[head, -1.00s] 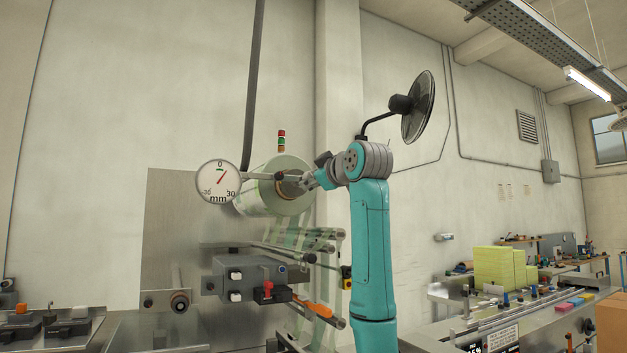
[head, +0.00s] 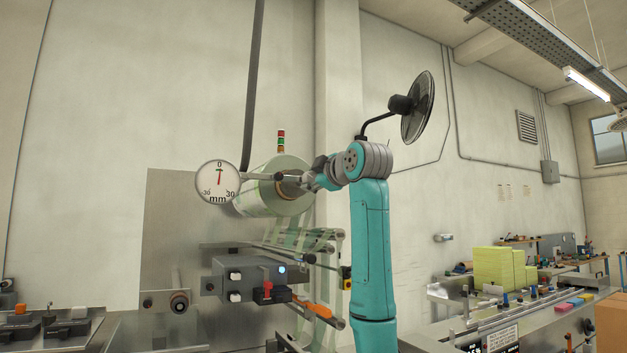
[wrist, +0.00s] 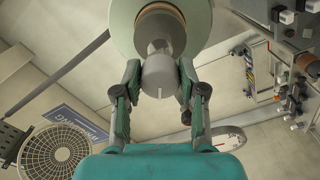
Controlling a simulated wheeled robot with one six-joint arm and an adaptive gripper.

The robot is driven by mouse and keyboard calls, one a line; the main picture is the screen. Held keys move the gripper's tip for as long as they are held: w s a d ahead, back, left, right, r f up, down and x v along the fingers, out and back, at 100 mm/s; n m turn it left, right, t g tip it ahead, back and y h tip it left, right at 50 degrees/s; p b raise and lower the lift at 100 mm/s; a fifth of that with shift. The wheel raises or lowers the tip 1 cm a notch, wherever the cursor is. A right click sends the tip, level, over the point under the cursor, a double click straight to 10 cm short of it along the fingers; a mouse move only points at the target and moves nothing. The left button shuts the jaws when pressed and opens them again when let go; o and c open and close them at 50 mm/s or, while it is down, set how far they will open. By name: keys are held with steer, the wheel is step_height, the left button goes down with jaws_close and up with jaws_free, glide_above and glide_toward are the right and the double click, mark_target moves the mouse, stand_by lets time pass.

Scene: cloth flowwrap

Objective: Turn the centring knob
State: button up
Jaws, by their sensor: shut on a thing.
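The centring knob (wrist: 159,76) is a grey round knob with a pale index line, at the hub of the film roll. In the wrist view my gripper (wrist: 160,80) has one finger on each side of it and is shut on it. In the head view my gripper (head: 309,182) is at the roll's right face and hides most of the knob. The film roll (head: 262,197) is pale with green print. A round dial (head: 217,181) marked -30, 0, 30 mm stands left of the roll. Its red needle points almost straight up, close to 0.
A grey control box (head: 250,277) with a lit blue-white lamp, switches and a red handle sits below the roll. Printed film (head: 305,240) runs down over rollers beside it. A wall fan (head: 417,107) hangs right of my arm. Yellow stacks (head: 495,267) stand at right.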

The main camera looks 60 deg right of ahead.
steer(key=o, duration=1.1)
steer(key=shift+o, duration=0.2)
steer(key=v, duration=1.2)
steer(key=shift+w+f, duration=0.1)
